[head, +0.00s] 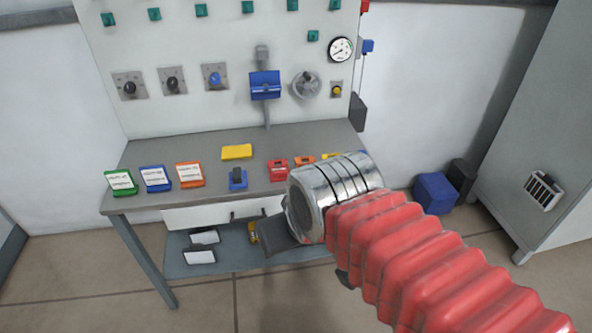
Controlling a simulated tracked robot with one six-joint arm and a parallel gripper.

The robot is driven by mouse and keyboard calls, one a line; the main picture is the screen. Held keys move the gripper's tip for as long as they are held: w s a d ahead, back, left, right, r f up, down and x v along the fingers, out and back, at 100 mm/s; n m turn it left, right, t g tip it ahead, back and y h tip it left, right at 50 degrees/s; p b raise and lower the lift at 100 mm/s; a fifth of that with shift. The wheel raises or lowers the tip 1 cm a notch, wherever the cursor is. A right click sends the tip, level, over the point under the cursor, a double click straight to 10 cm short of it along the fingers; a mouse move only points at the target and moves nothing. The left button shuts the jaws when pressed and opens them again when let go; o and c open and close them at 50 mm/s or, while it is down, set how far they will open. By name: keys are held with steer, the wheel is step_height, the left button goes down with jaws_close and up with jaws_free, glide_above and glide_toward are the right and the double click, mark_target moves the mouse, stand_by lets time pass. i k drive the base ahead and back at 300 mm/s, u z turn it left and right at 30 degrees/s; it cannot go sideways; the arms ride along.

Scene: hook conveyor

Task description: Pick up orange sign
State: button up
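The orange sign (189,174) is an orange-framed plate with a white printed face. It lies on the left part of the grey workbench (150,154), to the right of a blue sign (155,178) and a green sign (121,182). My arm reaches in from the lower right. My gripper (278,237) shows as a dark flat shape beyond the metal wrist, in front of the bench's front edge and to the right of and below the orange sign in the picture. It is apart from the sign. The wrist hides part of it, and its finger opening cannot be made out.
A yellow block (236,152), a blue padlock-like item (238,179), a red one (278,170) and an orange one (304,161) also lie on the bench. Behind rises a panel with knobs and a gauge (341,49). White-faced plates lie on the lower shelf (185,268).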

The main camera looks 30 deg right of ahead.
mark_target(298, 160)
steer(key=i, duration=1)
steer(key=u, duration=0.05)
